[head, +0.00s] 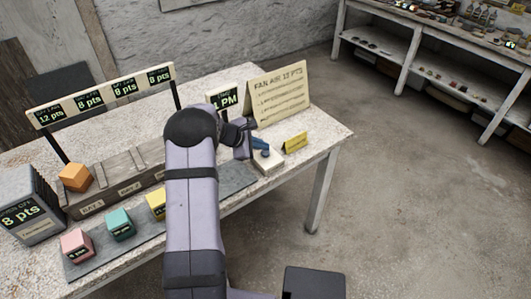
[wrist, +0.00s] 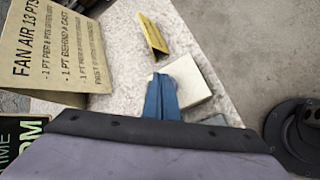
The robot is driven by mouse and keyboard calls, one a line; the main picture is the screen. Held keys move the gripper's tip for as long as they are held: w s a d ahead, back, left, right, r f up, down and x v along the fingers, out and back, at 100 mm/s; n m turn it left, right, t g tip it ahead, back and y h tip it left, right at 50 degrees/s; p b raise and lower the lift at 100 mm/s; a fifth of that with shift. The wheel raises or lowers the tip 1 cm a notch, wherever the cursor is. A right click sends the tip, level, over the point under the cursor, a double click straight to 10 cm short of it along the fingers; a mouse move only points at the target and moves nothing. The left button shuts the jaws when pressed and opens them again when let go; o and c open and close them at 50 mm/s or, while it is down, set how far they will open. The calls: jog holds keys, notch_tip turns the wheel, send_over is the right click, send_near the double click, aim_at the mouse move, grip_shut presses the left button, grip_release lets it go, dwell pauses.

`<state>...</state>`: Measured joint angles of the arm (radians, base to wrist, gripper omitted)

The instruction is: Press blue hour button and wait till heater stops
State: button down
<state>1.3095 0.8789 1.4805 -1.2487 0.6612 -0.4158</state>
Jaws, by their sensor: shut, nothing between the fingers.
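A pale square block (head: 268,161), which looks like the button's base, sits near the table's right front edge. It also shows in the wrist view (wrist: 196,84). My gripper (head: 264,149) has blue fingers and points down over this block. In the wrist view its fingers (wrist: 161,80) are together with nothing between them, and their tips overlap the block's left part. The button's top is hidden or cannot be told from the blue fingers. I cannot tell whether the tips touch it. A clock-like display (head: 224,101) reads 1 PM. No heater can be clearly identified.
A small yellow card (head: 296,142) stands beside the block, and a large FAN AIR sign (head: 277,95) behind it. Left are pink (head: 77,245), teal (head: 120,223), yellow (head: 156,204) and orange (head: 75,177) cubes, a grey box (head: 30,205) and a points board (head: 104,94).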

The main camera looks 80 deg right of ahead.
aim_at(263, 153)
jog(key=shift+f+b, duration=0.55)
jog(key=shift+b, duration=0.1)
dwell(0.8)
jog(key=shift+r, duration=0.1)
jog(key=shift+r+p, duration=0.65)
jog(key=shift+r, duration=0.2)
jog(key=shift+r+p, duration=1.75)
jog(key=shift+r, duration=0.8)
